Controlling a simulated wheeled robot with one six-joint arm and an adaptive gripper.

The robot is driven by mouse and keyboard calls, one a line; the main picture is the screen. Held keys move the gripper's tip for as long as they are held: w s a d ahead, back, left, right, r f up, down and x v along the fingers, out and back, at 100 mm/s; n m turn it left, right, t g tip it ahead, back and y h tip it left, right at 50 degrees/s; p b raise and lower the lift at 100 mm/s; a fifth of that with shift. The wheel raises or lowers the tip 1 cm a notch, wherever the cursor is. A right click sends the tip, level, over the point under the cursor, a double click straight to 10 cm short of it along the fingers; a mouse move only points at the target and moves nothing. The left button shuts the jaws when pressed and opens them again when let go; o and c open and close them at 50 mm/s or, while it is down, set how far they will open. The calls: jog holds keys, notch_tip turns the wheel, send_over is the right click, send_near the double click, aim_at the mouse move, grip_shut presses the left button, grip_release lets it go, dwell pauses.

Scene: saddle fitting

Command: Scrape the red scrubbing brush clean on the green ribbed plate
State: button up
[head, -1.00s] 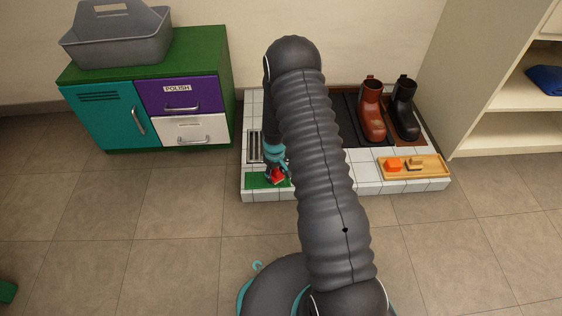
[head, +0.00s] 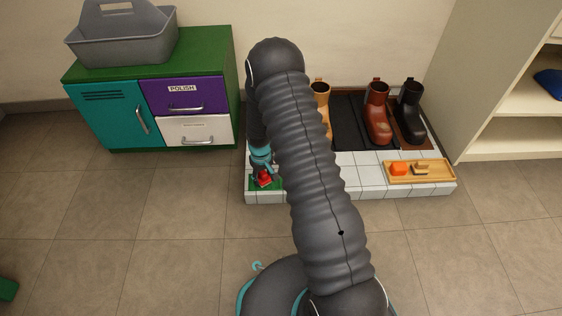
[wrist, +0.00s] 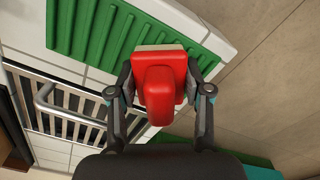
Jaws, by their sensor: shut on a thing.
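The red scrubbing brush (wrist: 160,88) is between the fingers of my gripper (wrist: 160,90), which is shut on it. In the wrist view its pale edge lies over the green ribbed plate (wrist: 100,30); whether it touches the plate cannot be told. In the head view the brush (head: 264,179) is a small red shape at my gripper (head: 262,170), over the green plate (head: 279,184) at the front left of the white tiled platform. My arm hides part of the plate there.
A metal grate with a handle (wrist: 45,97) lies beside the plate. Tan, brown (head: 378,115) and black boots (head: 409,112) stand behind on dark mats. A wooden tray (head: 435,175) with an orange item is at the right. A cabinet (head: 110,115) with a grey caddy (head: 122,40) stands left.

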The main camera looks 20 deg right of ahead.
aim_at(259, 177)
jog(key=shift+w+a, duration=0.25)
jog(key=shift+a, duration=0.5)
notch_tip(259, 177, up, 4)
jog(key=shift+d+r+p, duration=0.15)
jog(key=shift+r+p, duration=0.05)
jog(key=shift+p, duration=0.8)
jog(key=shift+r+p, duration=1)
jog(key=shift+r, duration=0.95)
